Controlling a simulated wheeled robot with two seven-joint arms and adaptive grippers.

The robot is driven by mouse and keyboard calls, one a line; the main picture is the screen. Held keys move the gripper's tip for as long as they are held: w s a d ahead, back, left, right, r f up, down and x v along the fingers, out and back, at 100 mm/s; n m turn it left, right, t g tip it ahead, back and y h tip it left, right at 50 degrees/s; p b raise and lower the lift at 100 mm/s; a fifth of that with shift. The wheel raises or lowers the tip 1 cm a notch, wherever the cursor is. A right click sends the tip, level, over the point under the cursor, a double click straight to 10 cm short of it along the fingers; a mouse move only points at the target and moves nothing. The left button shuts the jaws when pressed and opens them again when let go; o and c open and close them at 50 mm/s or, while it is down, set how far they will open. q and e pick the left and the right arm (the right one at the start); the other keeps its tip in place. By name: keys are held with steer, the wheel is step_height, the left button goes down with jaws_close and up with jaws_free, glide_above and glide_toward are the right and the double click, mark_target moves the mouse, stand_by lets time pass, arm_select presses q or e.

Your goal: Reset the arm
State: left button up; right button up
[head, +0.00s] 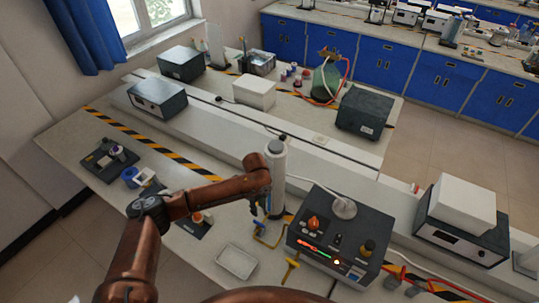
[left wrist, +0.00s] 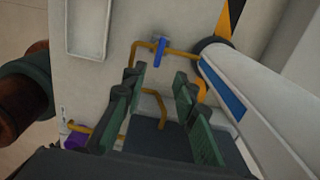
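My left arm (head: 200,203) comes in from the lower left and reaches over the bench. Its left gripper (head: 262,205) points down beside the white cylinder (head: 276,165), left of the dark instrument box (head: 338,240). In the left wrist view the two dark green fingers (left wrist: 160,105) stand apart with nothing held between them. A yellow bent rod with a blue part (left wrist: 159,52) lies past the fingertips. The white cylinder (left wrist: 245,110) runs close along the right of the fingers. My right gripper does not show.
A white tray (head: 237,262) lies on the bench left of the box. A small yellow tool (head: 291,268) lies by the box. A black stand (head: 109,158) and a blue item (head: 131,176) are at the left. A white raised ledge (head: 215,130) crosses behind the arm.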

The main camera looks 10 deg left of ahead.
arm_select(q)
steer(key=s+d+f+n+t+h, duration=0.1)
steer(key=s+d+f+n+h, duration=0.2)
steer(key=s, duration=0.4)
steer(key=s+d+f+n+h, duration=0.1)
steer(key=s+d+f+n, duration=0.25)
steer(key=s, duration=0.35)
steer(key=s+a+r+n+t+y, duration=0.1)
steer(key=s+a+n+y, duration=0.2)
steer(key=s+a+n, duration=0.8)
steer(key=s+a+r+n+t+y, duration=0.15)
steer(key=s+a+n, duration=0.35)
steer(key=s+a, duration=0.7)
step_height(320, 180, down, 39)
steer(key=m+g+b, duration=0.1)
steer(key=b, duration=0.7)
steer(key=s+f+b, duration=0.3)
steer(key=s+f, duration=0.6)
steer(key=f, duration=0.3)
steer(key=s+f+g+b, duration=0.1)
steer(key=s+f+b, duration=0.2)
steer(key=s+f, duration=0.6)
step_height(320, 180, down, 3)
steer(key=shift+s+a+r+m, duration=0.1)
steer(key=shift+s+a+m, duration=0.25)
steer(key=shift+a, duration=0.05)
